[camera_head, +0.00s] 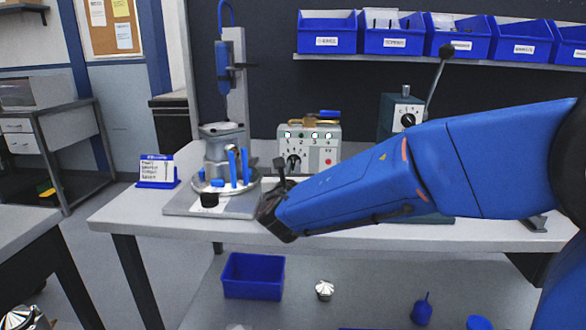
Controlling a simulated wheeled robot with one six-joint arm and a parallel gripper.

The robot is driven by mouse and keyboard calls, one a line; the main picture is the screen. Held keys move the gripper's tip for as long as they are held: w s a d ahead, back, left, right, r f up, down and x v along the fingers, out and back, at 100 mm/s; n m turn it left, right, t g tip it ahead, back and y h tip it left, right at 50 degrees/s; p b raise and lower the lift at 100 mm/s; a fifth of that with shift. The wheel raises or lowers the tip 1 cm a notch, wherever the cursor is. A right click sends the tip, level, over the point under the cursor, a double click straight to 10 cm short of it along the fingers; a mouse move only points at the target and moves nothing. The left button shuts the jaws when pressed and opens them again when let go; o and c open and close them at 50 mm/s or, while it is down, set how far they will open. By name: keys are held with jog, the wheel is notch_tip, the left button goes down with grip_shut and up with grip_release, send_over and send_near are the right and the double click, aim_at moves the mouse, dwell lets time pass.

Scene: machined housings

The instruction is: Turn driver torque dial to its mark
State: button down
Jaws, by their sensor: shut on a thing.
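A light grey driver control box (323,147) stands on the workbench, with numbered lamps along its top and a red button at its right. Its black torque dial (294,160) is on the lower left of the front face. My gripper (281,166) is at the dial's left and lower edge, at the end of my blue arm. It is shut on the dial, though the contact is small and partly hidden. The dial's pointer and mark are too small to read.
A fixture with a grey housing (220,150) and blue pegs (238,166) stands close left of my gripper. A blue card stand (157,172) is farther left. A lever box (403,117) stands behind my arm. Blue bins (328,32) line the shelf above.

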jog(key=shift+m, duration=0.3)
jog(key=c, duration=1.8)
grip_release()
jog(key=shift+s, duration=0.1)
jog(key=s, duration=1.7)
jog(key=shift+s+a, duration=0.1)
jog(key=shift+a, duration=0.2)
